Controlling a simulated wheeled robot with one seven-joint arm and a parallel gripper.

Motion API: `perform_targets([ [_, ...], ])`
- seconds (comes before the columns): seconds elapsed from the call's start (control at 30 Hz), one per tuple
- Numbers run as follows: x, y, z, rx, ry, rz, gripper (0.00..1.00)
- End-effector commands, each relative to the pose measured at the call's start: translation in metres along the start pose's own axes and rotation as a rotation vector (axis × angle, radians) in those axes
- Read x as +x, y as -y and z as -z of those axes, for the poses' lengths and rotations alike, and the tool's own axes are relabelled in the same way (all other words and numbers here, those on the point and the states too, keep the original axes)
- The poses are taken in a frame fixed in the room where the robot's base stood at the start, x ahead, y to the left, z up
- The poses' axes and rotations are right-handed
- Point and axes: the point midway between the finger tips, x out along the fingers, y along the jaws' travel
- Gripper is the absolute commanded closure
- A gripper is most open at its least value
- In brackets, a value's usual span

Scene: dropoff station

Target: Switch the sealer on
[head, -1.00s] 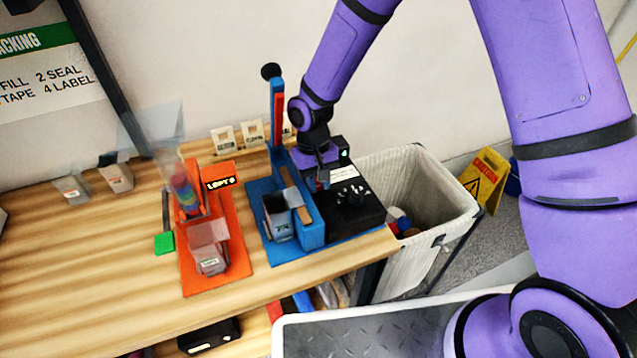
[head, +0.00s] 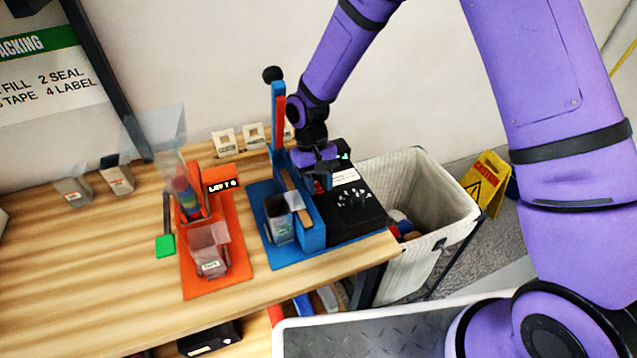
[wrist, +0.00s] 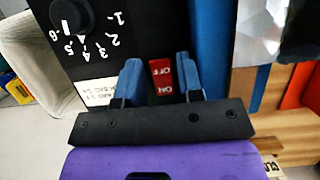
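The sealer has a blue base (head: 262,190), an upright lever with a black ball knob (head: 272,74), and a black control box (head: 355,210) on its right side. In the wrist view the black box (wrist: 100,62) carries a dial (wrist: 72,16) with numbers and a red rocker switch (wrist: 162,78) marked OFF and ON. My gripper (wrist: 159,78) is open, its two blue fingers on either side of the switch with gaps showing. In the head view my gripper (head: 322,178) is low over the back of the box and hides the switch. Contact cannot be told.
An orange tape station (head: 215,265) stands left of the sealer, with a grey cup (head: 280,222) at the sealer's front. A lined bin (head: 425,190) is right of the table. The sealer's lever stands close to my wrist.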

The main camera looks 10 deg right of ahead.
Motion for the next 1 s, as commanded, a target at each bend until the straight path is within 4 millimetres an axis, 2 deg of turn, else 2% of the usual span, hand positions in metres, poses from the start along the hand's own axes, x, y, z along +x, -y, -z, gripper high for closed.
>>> perform_targets([
  [0.17,-0.02,0.0,0.001,0.001,-0.004,0.001,0.66],
  [0.4,-0.066,0.0,0.001,0.001,-0.004,0.0,0.66],
  [0.6,-0.094,0.0,0.001,0.0,-0.002,0.001,0.66],
  [0.77,-0.105,0.0,0.0,0.0,-0.001,0.0,0.66],
  [1.0,-0.106,0.0,0.0,0.0,0.0,0.0,0.66],
])
